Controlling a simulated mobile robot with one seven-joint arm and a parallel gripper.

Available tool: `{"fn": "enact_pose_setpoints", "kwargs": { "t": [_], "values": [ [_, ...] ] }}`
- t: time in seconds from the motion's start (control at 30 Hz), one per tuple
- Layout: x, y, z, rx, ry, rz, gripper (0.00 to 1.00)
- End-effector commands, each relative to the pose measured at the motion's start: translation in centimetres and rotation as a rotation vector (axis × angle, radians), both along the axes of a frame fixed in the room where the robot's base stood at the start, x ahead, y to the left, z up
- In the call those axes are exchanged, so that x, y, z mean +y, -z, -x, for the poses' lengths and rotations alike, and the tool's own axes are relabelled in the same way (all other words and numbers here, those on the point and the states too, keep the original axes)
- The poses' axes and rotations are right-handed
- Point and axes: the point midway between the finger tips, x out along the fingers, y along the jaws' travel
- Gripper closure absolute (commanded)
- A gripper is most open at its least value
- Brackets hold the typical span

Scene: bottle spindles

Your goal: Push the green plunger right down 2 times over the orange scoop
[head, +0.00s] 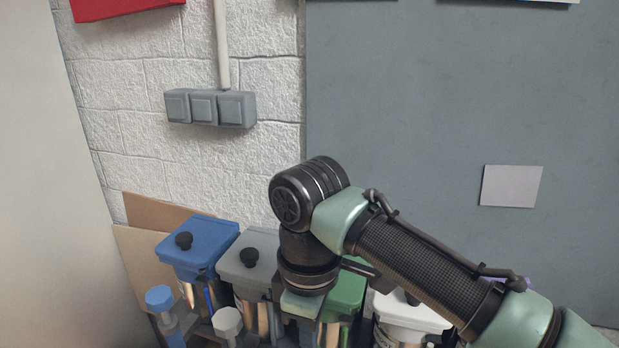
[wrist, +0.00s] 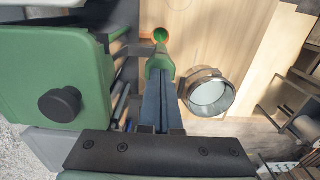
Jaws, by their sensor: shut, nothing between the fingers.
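The green plunger (wrist: 160,63) is in the wrist view just beyond my fingertips, its spout pointing away toward the top. My gripper (wrist: 157,85) is shut with nothing between its fingers. Its tips overlap the near part of the plunger's head in this view; I cannot tell whether they touch. The orange scoop (wrist: 160,34) shows as a small round shape at the far end of the spout, lower down. In the head view my arm and wrist hide the plunger, the scoop and my fingertips.
A green lidded container (wrist: 88,70) with a black knob is left of my gripper. A metal-rimmed cup (wrist: 208,94) stands close on the right. Blue (head: 205,240), grey (head: 262,250) and white (head: 408,312) lidded containers flank it.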

Motion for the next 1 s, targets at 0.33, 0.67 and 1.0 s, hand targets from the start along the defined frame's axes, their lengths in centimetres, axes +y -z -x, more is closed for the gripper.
{"fn": "enact_pose_setpoints", "kwargs": {
  "t": [0.33, 0.67, 1.0],
  "values": [
    [0.0, 0.3, 0.1, 0.003, -0.001, 0.001, 1.00],
    [0.1, -2.4, 0.1, 0.004, -0.002, -0.001, 1.00],
    [0.0, -4.4, 0.1, 0.003, -0.001, -0.001, 1.00]
  ]
}}
